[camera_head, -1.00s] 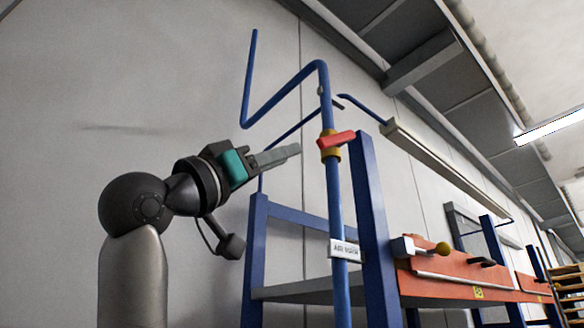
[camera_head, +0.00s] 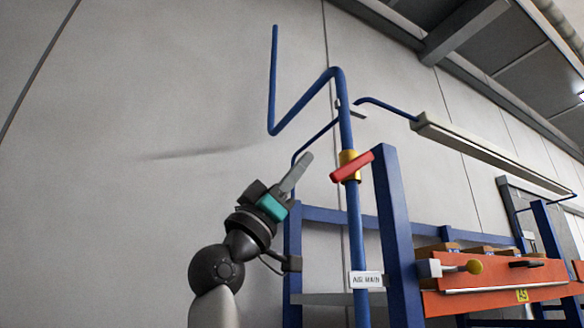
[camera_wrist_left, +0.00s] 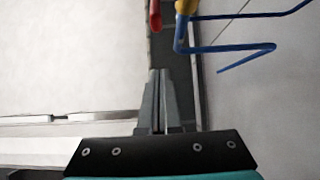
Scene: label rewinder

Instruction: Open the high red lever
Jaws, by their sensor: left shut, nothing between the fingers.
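The red lever (camera_head: 351,167) sits on a yellow valve body (camera_head: 349,158) high on the blue vertical pipe (camera_head: 355,220). It lies across the pipe and slants, its right end higher. My left gripper (camera_head: 304,160) is shut and empty, pointing up and to the right, left of the lever and apart from it in the head view. In the left wrist view its closed fingers (camera_wrist_left: 160,75) point up the picture. There the red lever's end (camera_wrist_left: 155,20) shows at the top edge, just left of the yellow valve (camera_wrist_left: 185,6). My right gripper is in neither view.
A blue frame post (camera_head: 396,230) stands just right of the pipe. A white label plate (camera_head: 366,280) reading "AIR MAIN" is lower on the pipe. An orange panel (camera_head: 500,283) and a long lamp (camera_head: 490,155) are to the right. The wall left of the pipe is clear.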

